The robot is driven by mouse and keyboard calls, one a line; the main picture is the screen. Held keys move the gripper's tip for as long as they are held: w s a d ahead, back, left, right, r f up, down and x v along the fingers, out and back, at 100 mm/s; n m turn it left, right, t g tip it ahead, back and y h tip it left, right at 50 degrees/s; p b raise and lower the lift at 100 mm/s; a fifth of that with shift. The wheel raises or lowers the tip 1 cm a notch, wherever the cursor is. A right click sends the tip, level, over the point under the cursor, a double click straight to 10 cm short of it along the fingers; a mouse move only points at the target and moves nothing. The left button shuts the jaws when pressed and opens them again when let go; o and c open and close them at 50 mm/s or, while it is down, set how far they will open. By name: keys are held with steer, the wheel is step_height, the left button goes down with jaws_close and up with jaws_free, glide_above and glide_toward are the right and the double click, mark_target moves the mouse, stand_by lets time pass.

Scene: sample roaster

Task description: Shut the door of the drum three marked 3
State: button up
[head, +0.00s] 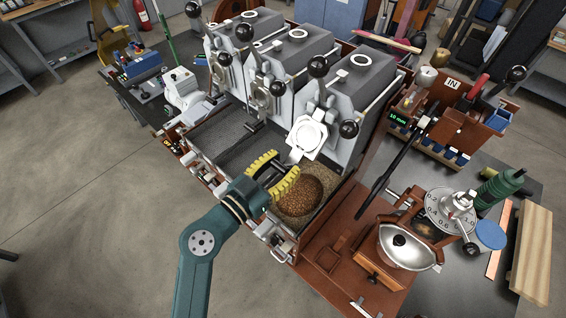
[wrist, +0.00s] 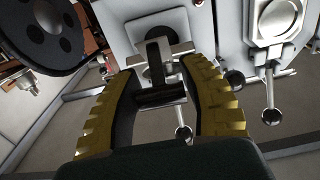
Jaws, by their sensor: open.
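Three grey drums stand in a row in the head view; I cannot read their number marks. The nearest drum (head: 358,90) has its pale round door (head: 307,136) swung out and down, open over the cooling tray. My gripper (head: 272,175) has yellow ridged fingers and is just front-left of this door, above the tray. In the wrist view my gripper (wrist: 160,98) is open, with a black T-shaped handle (wrist: 157,72) between its fingers. I cannot tell whether the fingers touch it.
Brown beans (head: 300,193) lie heaped in the tray below my gripper. Dark trays (head: 215,133) extend to the left. Black ball knobs (head: 348,129) jut from the drum fronts. Floor at left is clear.

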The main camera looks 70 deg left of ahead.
jaws_close()
steer(key=shift+w+a+f+b, duration=0.1)
steer(key=shift+f+b, duration=0.2)
steer(key=shift+b, duration=0.75)
